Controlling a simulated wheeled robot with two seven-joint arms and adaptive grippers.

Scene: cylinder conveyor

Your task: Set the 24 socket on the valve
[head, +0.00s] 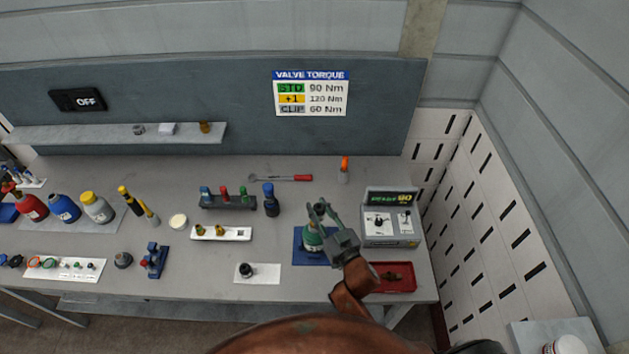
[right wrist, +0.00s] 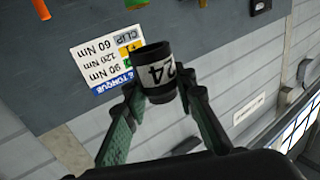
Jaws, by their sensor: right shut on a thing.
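In the right wrist view my right gripper (right wrist: 160,92) is shut on a dark socket (right wrist: 154,58) with a white band marked 24. My left gripper is not in view.
A grey tester box (head: 391,226) with a READY display stands right of the mat. A red tray (head: 394,286) is in front of it. Left are a dark rack (head: 229,202), a white holder (head: 237,234) and several bottles. A red-handled wrench (head: 290,178) lies behind. The bench front-left of the mat is partly clear.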

